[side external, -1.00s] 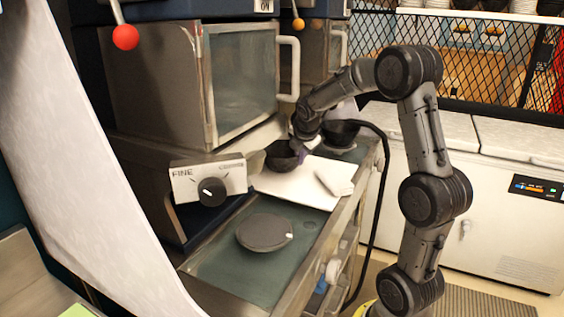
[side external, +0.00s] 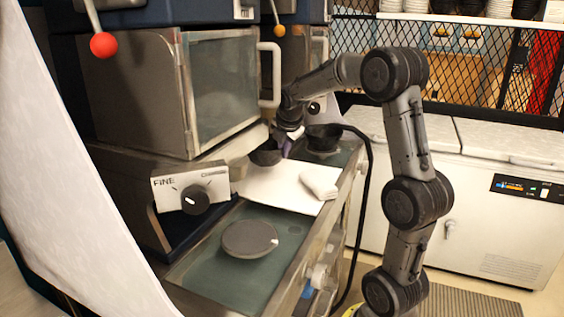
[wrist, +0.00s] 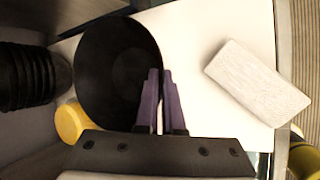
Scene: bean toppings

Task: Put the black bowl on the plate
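The black bowl (side external: 265,157) is at the back of the counter, over a white sheet (side external: 262,182). In the wrist view the black bowl (wrist: 110,65) fills the left middle. My gripper (side external: 286,148) is at the bowl's right edge. In the wrist view the purple fingers of my gripper (wrist: 160,75) are close together on the rim, shut on it. The bowl appears slightly raised, with its underside contact hard to see. A round dark grey plate (side external: 248,239) with a white mark on its edge lies at the front of the counter, empty.
A second dark bowl (side external: 323,136) stands behind my gripper. A white block (side external: 319,183) lies on the sheet's right side. A grey box with a black knob (side external: 195,200) stands left of the sheet. A glass-fronted oven (side external: 225,85) rises at the back left.

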